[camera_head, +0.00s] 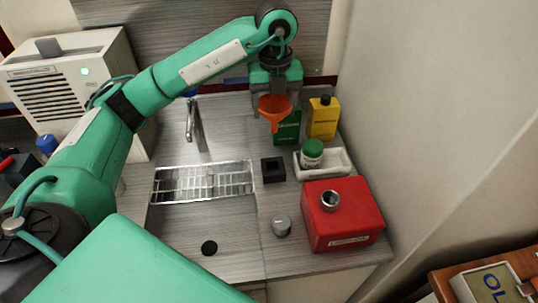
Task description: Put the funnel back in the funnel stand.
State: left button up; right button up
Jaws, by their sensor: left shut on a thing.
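My left gripper (275,98) points down over the back right of the counter and is shut on the orange funnel (274,108). The funnel hangs with its spout downward, in front of a green container on the counter. A small black square block with a dark opening (273,170), which looks like the funnel stand, sits on the counter below and in front of the funnel. The funnel is apart from it. My right gripper is not in view.
A red canister (342,228) with an open metal neck stands at the front right. Behind it are a white tray (341,163) with a green-lidded jar (312,152) and a yellow bottle (323,118). A grey cap (281,225) lies left of the canister. A sink with a wire rack (203,182) is left.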

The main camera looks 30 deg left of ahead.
pick_arm(q)
notch_tip(320, 180, down, 16)
jog(key=p, duration=0.2)
jog(key=shift+a+f+p, duration=0.1)
jog(key=shift+p, duration=0.2)
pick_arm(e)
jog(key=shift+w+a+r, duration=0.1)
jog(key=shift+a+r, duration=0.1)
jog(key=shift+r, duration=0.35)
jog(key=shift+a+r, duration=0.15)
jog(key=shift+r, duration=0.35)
pick_arm(q)
jog(key=shift+f, duration=0.1)
jog(key=shift+f, duration=0.15)
jog(key=o, duration=1)
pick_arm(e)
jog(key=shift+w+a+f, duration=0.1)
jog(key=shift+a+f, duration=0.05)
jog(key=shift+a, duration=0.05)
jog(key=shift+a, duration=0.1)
